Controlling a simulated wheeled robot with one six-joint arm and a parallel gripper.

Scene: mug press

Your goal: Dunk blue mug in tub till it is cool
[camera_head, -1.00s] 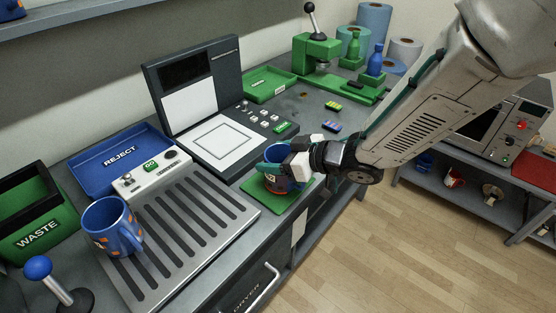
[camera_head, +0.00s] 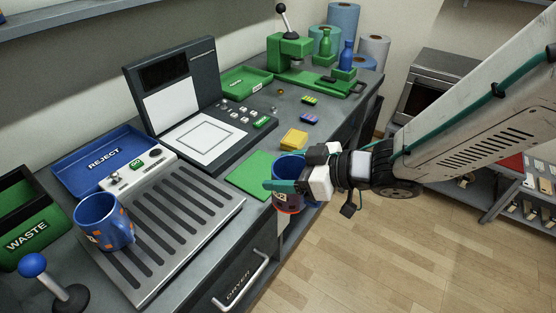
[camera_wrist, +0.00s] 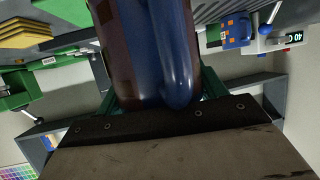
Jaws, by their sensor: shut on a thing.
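My gripper (camera_head: 290,187) is shut on a blue mug (camera_head: 289,170) with an orange lower part. The mug is held just off the counter's front edge, beside the green mat (camera_head: 252,172). In the wrist view the held mug (camera_wrist: 150,50) fills the middle, its blue handle towards the camera. A second blue mug (camera_head: 104,222) with orange patches stands upright on the slotted metal rack (camera_head: 180,240). No tub can be made out in these views.
A blue REJECT tray (camera_head: 75,172) and a green WASTE bin (camera_head: 27,235) are at the left. A panel with a white pad (camera_head: 205,143) stands behind the mat. A yellow block (camera_head: 294,139) lies behind my gripper. Open floor (camera_head: 370,260) is in front of the counter.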

